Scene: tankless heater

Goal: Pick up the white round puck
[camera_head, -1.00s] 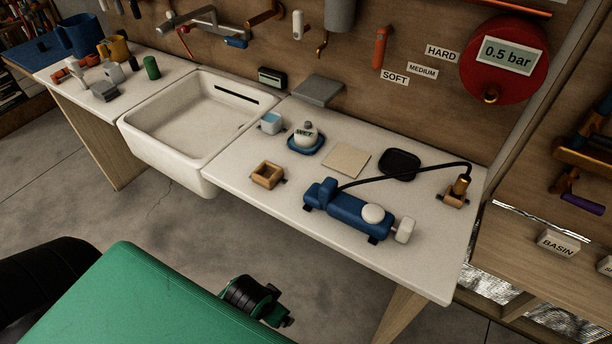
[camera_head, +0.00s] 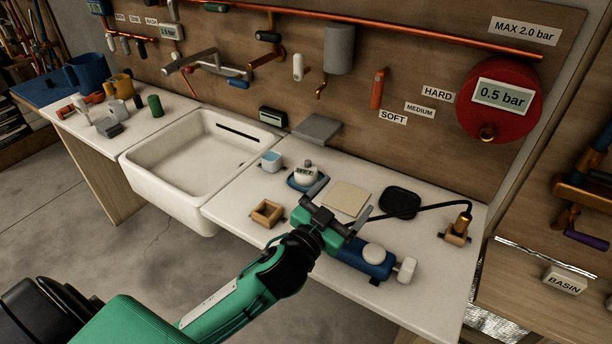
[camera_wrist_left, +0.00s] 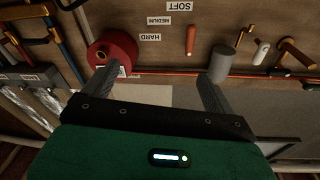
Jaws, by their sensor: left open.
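A white round puck (camera_head: 374,254) sits on top of a blue pump-like unit (camera_head: 352,258) at the front right of the white worktop. My left gripper (camera_head: 338,208) is above the worktop, up and left of the puck in the head view, and covers the left part of the blue unit. In the left wrist view its two fingers (camera_wrist_left: 156,82) are spread apart with nothing held between them. The puck does not show in the wrist view. My right gripper is not in view.
A white bottle-like item (camera_head: 306,174) stands on a blue dish. A beige pad (camera_head: 346,198), a black tray (camera_head: 400,202) and a wooden box (camera_head: 267,213) lie nearby. A black hose runs to a brass fitting (camera_head: 461,224). A red gauge tank (camera_head: 497,98) hangs behind.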

